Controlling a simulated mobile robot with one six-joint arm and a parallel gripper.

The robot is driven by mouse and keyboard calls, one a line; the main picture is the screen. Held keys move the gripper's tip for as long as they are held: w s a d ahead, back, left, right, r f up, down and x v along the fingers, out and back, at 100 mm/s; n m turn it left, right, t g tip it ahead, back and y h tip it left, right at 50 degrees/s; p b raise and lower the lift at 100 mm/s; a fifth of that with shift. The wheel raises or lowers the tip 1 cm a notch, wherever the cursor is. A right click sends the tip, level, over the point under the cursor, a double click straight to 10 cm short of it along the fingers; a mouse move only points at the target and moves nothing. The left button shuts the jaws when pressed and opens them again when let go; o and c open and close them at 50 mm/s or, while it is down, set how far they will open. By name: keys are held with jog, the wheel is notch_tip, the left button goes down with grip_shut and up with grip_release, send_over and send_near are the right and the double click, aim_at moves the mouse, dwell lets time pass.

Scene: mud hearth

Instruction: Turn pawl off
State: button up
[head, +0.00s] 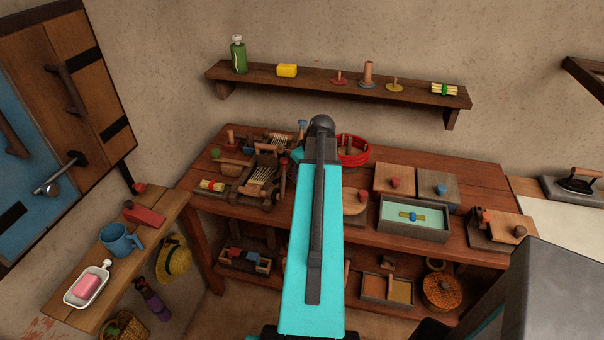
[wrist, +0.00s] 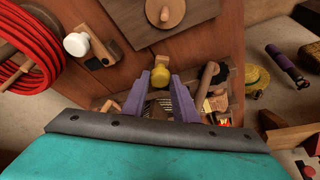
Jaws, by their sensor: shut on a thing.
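My gripper (wrist: 161,84) has two purple fingers closed around a yellow knob (wrist: 160,76) in the wrist view. I cannot tell for sure that this knob belongs to the pawl. Just below it, between the fingers, parts of a wooden frame with pale strings (wrist: 154,108) show. In the head view, a small wooden loom-like frame with strings (head: 262,178) stands on the left of the workbench, and a similar one is behind it. My own arm covers the gripper and the knob in that view.
A red coil (head: 352,150) lies just right of my arm on the workbench (head: 385,239). It also shows in the wrist view (wrist: 32,50), beside a white knob (wrist: 76,44). Boards with knobs and a green-lined tray (head: 412,233) fill the right side. A wall shelf (head: 330,85) runs behind.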

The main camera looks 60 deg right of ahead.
jog(key=shift+w+a+m+h, duration=0.15)
jog(key=shift+a+m+h, duration=0.3)
jog(key=shift+m, duration=0.55)
jog(key=o, duration=1.1)
jog(key=shift+a+r, duration=0.1)
jog(key=shift+p+v, duration=2)
jog(key=shift+v, duration=1.95)
